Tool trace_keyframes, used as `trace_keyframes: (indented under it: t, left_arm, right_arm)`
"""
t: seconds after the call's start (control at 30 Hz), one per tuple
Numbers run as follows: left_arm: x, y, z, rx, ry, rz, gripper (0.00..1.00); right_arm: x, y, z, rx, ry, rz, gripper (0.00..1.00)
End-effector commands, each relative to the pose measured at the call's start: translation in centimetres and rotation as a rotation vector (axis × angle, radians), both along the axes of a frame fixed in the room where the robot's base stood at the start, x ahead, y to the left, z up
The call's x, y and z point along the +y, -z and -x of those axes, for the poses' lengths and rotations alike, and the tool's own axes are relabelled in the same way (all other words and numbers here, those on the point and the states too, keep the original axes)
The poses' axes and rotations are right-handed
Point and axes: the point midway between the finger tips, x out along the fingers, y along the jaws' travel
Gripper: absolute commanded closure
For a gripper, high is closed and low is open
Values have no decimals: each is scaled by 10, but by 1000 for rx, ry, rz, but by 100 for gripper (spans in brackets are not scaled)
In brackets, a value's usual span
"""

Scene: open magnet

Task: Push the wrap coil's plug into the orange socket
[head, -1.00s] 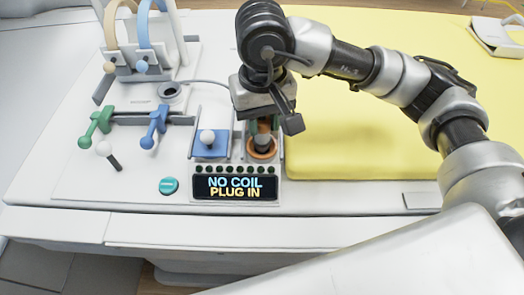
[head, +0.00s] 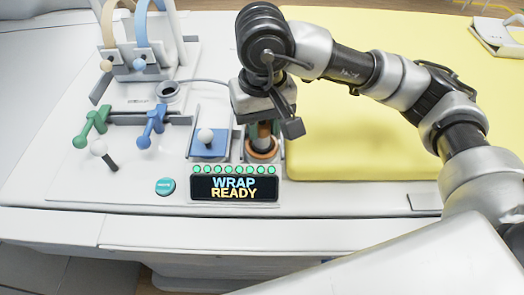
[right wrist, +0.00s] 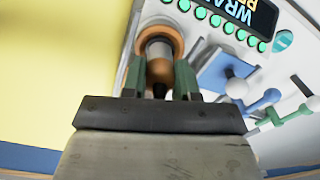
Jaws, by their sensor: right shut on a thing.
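The wrap coil's plug, with an orange-brown grip (right wrist: 160,72) and a grey collar (right wrist: 158,47), stands in the orange socket (head: 262,155). The socket's ring (right wrist: 176,38) surrounds the collar in the right wrist view. My right gripper (head: 263,130) is above the socket, pointing down, with its green fingers shut on the plug's grip. Its fingers also show in the right wrist view (right wrist: 160,80). The gripper hides the plug's upper part in the head view. The display (head: 234,188) reads "WRAP READY", and the row of lights above it is lit green. My left gripper is not in view.
Left of the socket is a blue square plate with a white knob (head: 207,143). Green (head: 91,128) and blue (head: 152,127) handles, a teal button (head: 165,186) and a coil rack (head: 150,65) lie further left. A yellow pad (head: 390,120) fills the right side.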

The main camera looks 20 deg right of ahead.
Motion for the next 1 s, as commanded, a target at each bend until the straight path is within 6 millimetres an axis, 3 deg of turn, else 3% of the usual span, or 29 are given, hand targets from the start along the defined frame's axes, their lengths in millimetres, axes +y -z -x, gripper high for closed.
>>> trace_keyframes:
  t: [0.3, 0.33, 0.5, 0.83, 1.0]
  left_arm:
    - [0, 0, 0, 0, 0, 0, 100]
    - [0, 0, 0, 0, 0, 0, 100]
    - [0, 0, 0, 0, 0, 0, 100]
    - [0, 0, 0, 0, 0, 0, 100]
    - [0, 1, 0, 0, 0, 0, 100]
  right_arm:
    - [0, 0, 0, 0, 0, 0, 96]
    - [0, 0, 0, 0, 0, 0, 66]
    - [0, 0, 0, 0, 0, 0, 41]
    - [0, -4, 0, -1, 0, 0, 41]
    - [0, -28, -1, -5, 0, -1, 41]
